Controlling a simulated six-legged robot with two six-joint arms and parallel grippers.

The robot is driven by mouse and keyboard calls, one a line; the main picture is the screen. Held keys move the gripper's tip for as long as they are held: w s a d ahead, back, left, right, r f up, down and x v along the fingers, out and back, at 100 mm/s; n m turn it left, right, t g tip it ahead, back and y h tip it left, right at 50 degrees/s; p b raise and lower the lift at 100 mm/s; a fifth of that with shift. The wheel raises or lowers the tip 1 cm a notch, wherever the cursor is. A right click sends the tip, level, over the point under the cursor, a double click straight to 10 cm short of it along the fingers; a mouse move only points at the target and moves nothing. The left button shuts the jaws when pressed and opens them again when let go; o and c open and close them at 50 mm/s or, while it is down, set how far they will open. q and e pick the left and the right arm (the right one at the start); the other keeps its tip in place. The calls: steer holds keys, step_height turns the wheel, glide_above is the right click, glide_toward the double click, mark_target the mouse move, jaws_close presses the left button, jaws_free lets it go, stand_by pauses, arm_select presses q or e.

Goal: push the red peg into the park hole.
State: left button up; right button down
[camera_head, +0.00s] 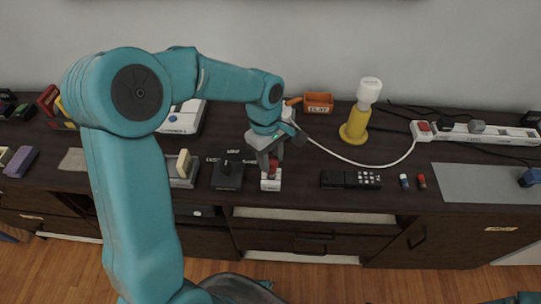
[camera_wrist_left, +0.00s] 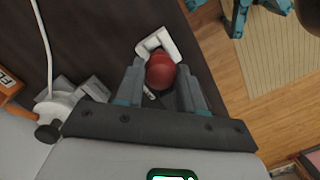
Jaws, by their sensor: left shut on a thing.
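The red peg (camera_head: 272,167) is between the fingers of my left gripper (camera_head: 268,160), over the dark cabinet top. In the left wrist view the peg's rounded red end (camera_wrist_left: 160,72) shows between the two fingers (camera_wrist_left: 160,88), which are shut on it. A small white block (camera_head: 270,184) lies directly below the peg. Its white edge also shows past the peg in the left wrist view (camera_wrist_left: 154,42). The park hole cannot be made out, and I cannot tell whether the peg's lower end is in a hole.
A black switch box (camera_head: 228,177) and a grey box with a beige lever (camera_head: 183,170) stand left of the block. A black keypad bar (camera_head: 350,179) lies to the right. Behind are an orange bin (camera_head: 318,102), a yellow-and-white lamp-like thing (camera_head: 356,120) and a white cable (camera_head: 370,165).

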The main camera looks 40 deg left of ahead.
arm_select(q)
steer(key=shift+f+b, duration=1.1)
steer(key=shift+f, duration=0.35)
steer(key=o, duration=1.1)
step_height(320, 180, up, 16)
steer(key=a+p, duration=0.2)
steer(key=shift+w, duration=0.2)
steer(key=shift+r, duration=0.1)
